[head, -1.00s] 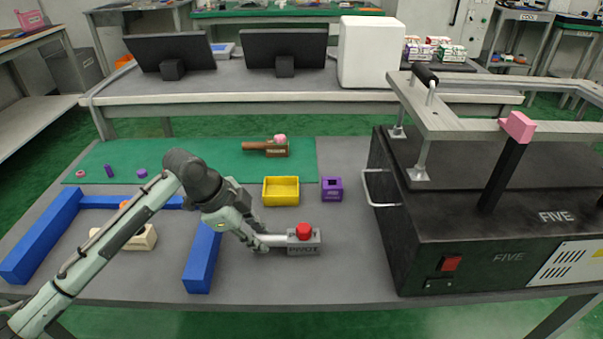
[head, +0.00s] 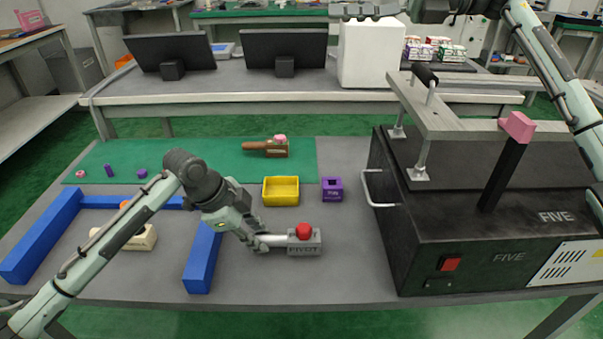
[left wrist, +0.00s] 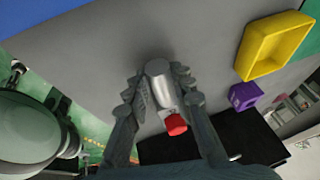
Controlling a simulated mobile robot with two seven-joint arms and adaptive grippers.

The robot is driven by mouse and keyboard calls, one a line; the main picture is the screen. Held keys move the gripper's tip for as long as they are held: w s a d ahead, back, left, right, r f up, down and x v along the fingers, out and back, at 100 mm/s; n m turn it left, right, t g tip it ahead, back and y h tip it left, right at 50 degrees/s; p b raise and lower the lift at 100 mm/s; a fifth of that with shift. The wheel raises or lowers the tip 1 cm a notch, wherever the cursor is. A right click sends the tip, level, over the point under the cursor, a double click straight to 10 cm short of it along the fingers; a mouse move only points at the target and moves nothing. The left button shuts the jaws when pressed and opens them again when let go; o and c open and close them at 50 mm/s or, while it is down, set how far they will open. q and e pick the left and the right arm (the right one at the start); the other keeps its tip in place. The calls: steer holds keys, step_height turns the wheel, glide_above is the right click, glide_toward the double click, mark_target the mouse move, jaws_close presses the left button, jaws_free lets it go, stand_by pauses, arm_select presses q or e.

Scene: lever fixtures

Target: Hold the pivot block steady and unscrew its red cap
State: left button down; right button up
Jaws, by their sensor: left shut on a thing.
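The grey pivot block (head: 304,247) stands on the table near its front edge, with the red cap (head: 303,230) on its top. A pale cylindrical bar sticks out from the block's left side. My left gripper (head: 266,242) reaches in from the left and is shut on this bar. In the left wrist view the silver bar (left wrist: 160,82) lies between the fingers, with the red cap (left wrist: 176,125) close beyond it. My right gripper (head: 365,11) is high at the top edge, far from the block and partly cut off; its fingers cannot be made out clearly.
A yellow tray (head: 281,190) and a purple box (head: 332,189) stand behind the block. Blue bars (head: 203,258) lie to the left. A large black machine (head: 480,245) with a lever stands at right. The table between block and machine is clear.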

steer(key=s+a+f+n+g+h, duration=0.35)
steer(key=a+f, duration=0.25)
steer(key=a, duration=0.2)
steer(key=n+t+h, duration=0.2)
steer(key=n+h, duration=0.6)
steer(key=h, duration=0.6)
glide_above(302, 227)
step_height(302, 227, down, 22)
step_height(302, 227, down, 11)
steer(key=shift+f, duration=0.1)
